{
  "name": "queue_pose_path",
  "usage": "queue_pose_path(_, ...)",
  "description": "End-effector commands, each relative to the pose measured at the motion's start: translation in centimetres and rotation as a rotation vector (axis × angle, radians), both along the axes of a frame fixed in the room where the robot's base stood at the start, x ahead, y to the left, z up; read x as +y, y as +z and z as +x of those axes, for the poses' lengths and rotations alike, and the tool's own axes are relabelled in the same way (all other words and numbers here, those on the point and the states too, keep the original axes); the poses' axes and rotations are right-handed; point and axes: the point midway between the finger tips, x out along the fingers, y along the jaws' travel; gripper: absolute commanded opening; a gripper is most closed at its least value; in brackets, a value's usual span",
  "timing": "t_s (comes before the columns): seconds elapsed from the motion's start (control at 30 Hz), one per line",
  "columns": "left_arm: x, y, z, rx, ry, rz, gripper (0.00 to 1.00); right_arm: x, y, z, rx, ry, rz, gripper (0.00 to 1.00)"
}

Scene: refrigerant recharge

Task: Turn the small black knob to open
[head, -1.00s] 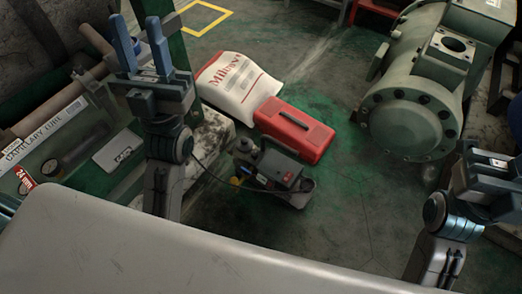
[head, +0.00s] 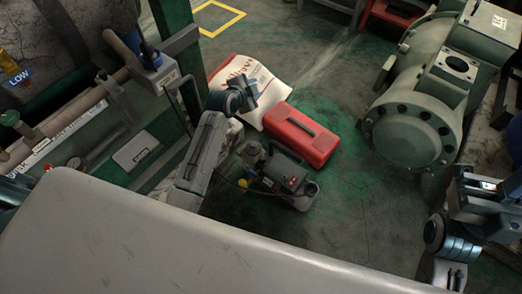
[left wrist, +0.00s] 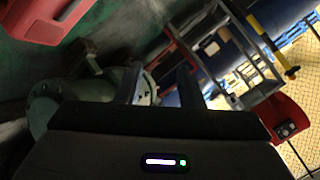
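I cannot pick out the small black knob for certain in either view. A dark blue piece (head: 148,55) stands above a labelled grey bracket (head: 168,77). My left gripper (head: 250,90) is over the floor near the white sack, away from the pipe. Its two fingers show apart and empty in the left wrist view (left wrist: 158,86).
A white sack (head: 272,75), a red case (head: 297,135) and a black pump (head: 275,172) are on the floor. A large green compressor (head: 420,120) stands right. A grey surface (head: 170,240) fills the foreground.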

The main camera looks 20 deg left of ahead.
Motion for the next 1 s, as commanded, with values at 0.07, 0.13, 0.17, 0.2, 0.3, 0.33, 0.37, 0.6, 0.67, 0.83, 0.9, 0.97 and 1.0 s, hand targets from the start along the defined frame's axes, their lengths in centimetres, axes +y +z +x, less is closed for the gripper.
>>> queue_pose_path(0.07, -0.4, -3.5, -0.6, 0.193, -0.107, 0.075, 0.34, 0.0, 0.9, 0.0, 0.013, 0.004, -0.007, 0.0)
queue_pose_path(0.13, -0.8, -6.6, -1.9, 0.358, -0.225, 0.128, 0.34, 0.0, 1.1, 0.0, 0.025, 0.006, -0.012, 0.0)
queue_pose_path(0.17, -0.9, -7.7, -2.6, 0.423, -0.279, 0.147, 0.34, 0.0, 1.2, 0.0, 0.029, 0.007, -0.014, 0.0)
queue_pose_path(0.2, -1.1, -8.9, -3.7, 0.504, -0.351, 0.164, 0.34, 0.0, 1.4, 0.0, 0.034, 0.009, -0.017, 0.0)
queue_pose_path(0.3, -1.4, -10.9, -6.2, 0.669, -0.521, 0.186, 0.34, 0.0, 1.6, 0.0, 0.043, 0.013, -0.022, 0.0)
queue_pose_path(0.33, -1.5, -11.3, -6.9, 0.708, -0.567, 0.188, 0.34, 0.0, 1.6, 0.0, 0.046, 0.014, -0.024, 0.0)
queue_pose_path(0.37, -1.5, -11.6, -7.6, 0.741, -0.608, 0.187, 0.34, 0.0, 1.7, -0.1, 0.048, 0.014, -0.025, 0.0)
queue_pose_path(0.6, -1.9, -12.7, -10.1, 0.856, -0.769, 0.175, 0.34, 0.0, 1.6, -0.1, 0.053, 0.017, -0.029, 0.0)
queue_pose_path(0.67, -2.1, -13.3, -10.3, 0.859, -0.773, 0.174, 0.34, 0.0, 1.4, -0.1, 0.05, 0.017, -0.027, 0.0)
queue_pose_path(0.83, -3.2, -16.0, -10.4, 0.858, -0.773, 0.173, 0.34, 0.0, 1.0, -0.1, 0.03, 0.015, -0.021, 0.0)
queue_pose_path(0.9, -3.7, -17.4, -10.5, 0.857, -0.772, 0.173, 0.34, 0.0, 0.8, -0.2, 0.02, 0.014, -0.017, 0.0)
queue_pose_path(0.97, -4.1, -18.4, -10.5, 0.857, -0.772, 0.175, 0.34, -0.1, 0.7, -0.2, 0.012, 0.015, -0.014, 0.0)
queue_pose_path(1.0, -4.4, -19.1, -10.6, 0.857, -0.771, 0.175, 0.34, -0.1, 0.6, -0.2, 0.005, 0.014, -0.012, 0.0)
